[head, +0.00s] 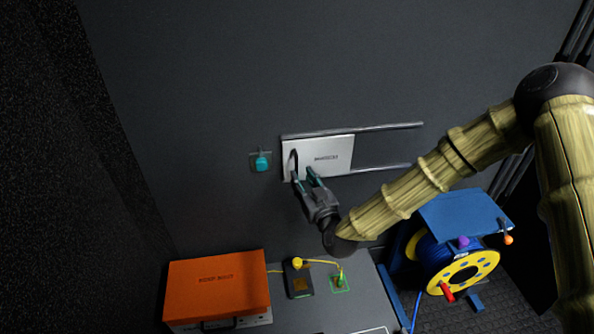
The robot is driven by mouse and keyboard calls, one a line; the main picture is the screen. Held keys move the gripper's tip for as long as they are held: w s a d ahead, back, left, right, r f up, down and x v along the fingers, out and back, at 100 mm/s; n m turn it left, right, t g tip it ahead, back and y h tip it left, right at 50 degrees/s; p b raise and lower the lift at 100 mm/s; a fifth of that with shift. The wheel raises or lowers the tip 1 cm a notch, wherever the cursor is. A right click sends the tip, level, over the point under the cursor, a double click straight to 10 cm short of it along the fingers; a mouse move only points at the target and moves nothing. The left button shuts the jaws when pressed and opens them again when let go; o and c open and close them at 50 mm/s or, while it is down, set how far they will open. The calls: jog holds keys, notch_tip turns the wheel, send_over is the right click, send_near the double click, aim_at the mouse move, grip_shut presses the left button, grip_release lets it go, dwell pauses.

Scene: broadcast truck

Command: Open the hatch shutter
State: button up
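The hatch shutter (335,148) is a pale grey panel with small dark lettering, set on the dark wall. It sits at the left end of two horizontal metal rails (388,127) that run on to the right. A dark upright handle (293,162) is at the panel's left edge. My gripper (304,175) is in front of the panel's lower left part, just below the handle. Its two fingers are apart, with nothing visible between them. The left fingertip is close to the handle's lower end; I cannot tell whether they touch.
A teal knob or latch (262,162) is on the wall left of the shutter. Below are an orange-lidded box (217,287), a small black device (298,281) with a yellow knob, and a grey worktop (365,302). A blue and yellow cable reel (463,272) stands at lower right.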

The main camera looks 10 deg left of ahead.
aim_at(297, 171)
jog(key=shift+x, duration=2.65)
grip_shut()
